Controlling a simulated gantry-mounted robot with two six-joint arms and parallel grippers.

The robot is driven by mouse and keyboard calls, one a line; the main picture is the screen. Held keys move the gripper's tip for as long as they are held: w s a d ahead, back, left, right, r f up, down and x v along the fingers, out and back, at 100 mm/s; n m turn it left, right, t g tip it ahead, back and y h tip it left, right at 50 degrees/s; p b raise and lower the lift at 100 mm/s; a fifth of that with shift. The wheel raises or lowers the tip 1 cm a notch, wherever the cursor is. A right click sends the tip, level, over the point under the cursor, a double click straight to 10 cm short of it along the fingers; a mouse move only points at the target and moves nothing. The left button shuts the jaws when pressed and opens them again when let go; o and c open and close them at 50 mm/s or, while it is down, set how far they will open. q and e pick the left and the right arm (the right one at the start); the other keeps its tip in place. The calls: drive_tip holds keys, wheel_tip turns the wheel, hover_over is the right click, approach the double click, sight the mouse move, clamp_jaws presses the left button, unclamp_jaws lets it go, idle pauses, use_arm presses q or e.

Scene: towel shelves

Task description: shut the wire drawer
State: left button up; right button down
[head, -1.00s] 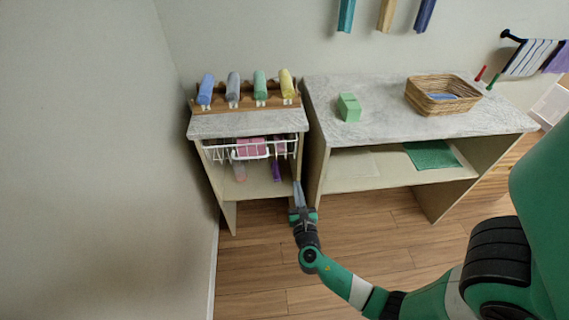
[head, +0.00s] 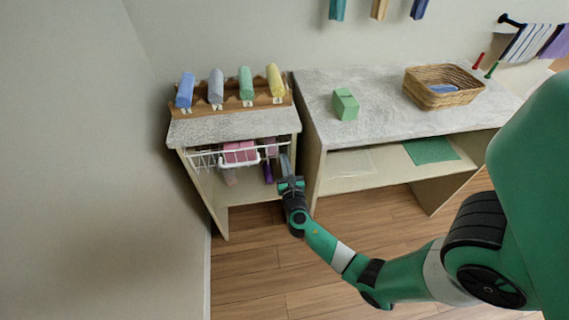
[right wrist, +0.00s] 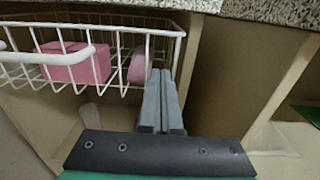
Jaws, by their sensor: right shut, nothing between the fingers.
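The white wire drawer (head: 205,160) sits under the stone top of the small cabinet at the left. It appears to stand partly out of the cabinet front, though how far is hard to tell. It holds pink items, and a pink box (right wrist: 75,63) shows behind its wires in the right wrist view. My right gripper (head: 286,162) is shut and empty. Its fingertips (right wrist: 160,75) are at the drawer's right front corner; whether they touch the wires cannot be told. My left gripper is not in view.
The small cabinet's top (head: 232,127) carries a wooden rack with several rolled towels. To its right stands a larger bench (head: 385,120) with a green block (head: 345,104) and a wicker basket (head: 443,72). A wall is close on the left. The wooden floor in front is clear.

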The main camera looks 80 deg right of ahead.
sight(282, 152)
drive_tip(key=shift+a, duration=0.1)
drive_tip(key=b+x, duration=0.1)
drive_tip(key=x, duration=0.3)
drive_tip(key=shift+d+f, duration=0.1)
drive_tip(key=shift+d, duration=0.15)
drive_tip(key=shift+a+f, duration=0.1)
drive_tip(key=shift+a, duration=0.1)
